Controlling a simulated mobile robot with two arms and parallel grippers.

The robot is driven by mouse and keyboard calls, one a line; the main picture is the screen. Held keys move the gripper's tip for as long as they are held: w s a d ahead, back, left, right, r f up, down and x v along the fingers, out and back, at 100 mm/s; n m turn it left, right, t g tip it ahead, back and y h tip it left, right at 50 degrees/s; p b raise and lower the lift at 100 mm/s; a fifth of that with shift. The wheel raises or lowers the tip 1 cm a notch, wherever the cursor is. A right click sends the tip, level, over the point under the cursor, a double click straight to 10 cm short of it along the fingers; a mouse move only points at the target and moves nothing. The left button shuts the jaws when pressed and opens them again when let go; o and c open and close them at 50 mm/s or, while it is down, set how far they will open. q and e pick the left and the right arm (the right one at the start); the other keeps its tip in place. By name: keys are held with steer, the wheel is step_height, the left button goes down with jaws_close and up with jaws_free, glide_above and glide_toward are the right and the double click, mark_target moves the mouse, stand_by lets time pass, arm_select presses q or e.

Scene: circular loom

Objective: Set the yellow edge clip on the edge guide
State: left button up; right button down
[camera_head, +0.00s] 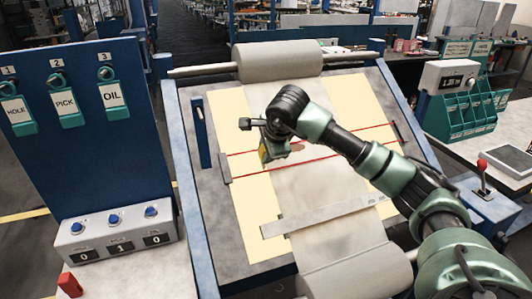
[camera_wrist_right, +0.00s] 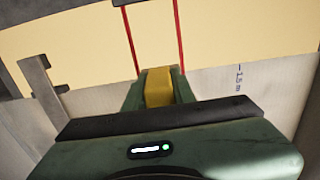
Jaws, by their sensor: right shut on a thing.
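My right gripper (camera_head: 266,151) hangs over the sloped panel, near the left edge of the grey cloth. It is shut on the yellow edge clip (camera_head: 263,153), which is partly hidden by the fingers. In the right wrist view the clip (camera_wrist_right: 158,88) sits between the two green fingers (camera_wrist_right: 158,80), close to the two red lines (camera_wrist_right: 180,40). A short grey bar (camera_head: 224,168) stands at the left end of the red lines; I cannot tell for certain whether it is the edge guide. The gap between clip and panel is unclear. My left gripper is not in view.
A flat metal bar (camera_head: 272,229) lies across the cloth nearer me. The cloth roll (camera_head: 279,61) is at the top. A blue board with labelled hooks (camera_head: 65,105) and a button box (camera_head: 116,228) stand at left. A red-knobbed lever (camera_head: 482,178) is at right.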

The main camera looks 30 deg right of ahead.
steer(key=shift+w+f, duration=0.15)
steer(key=shift+f, duration=0.1)
stand_by(0.4)
steer(key=shift+w+f, duration=0.1)
steer(key=shift+f, duration=0.1)
steer(key=shift+b, duration=0.3)
steer(key=shift+f, duration=0.2)
stand_by(0.5)
steer(key=shift+f, duration=0.2)
steer(key=shift+r, duration=0.25)
stand_by(1.0)
steer(key=shift+b, duration=0.55)
steer(key=shift+r, duration=0.25)
stand_by(0.7)
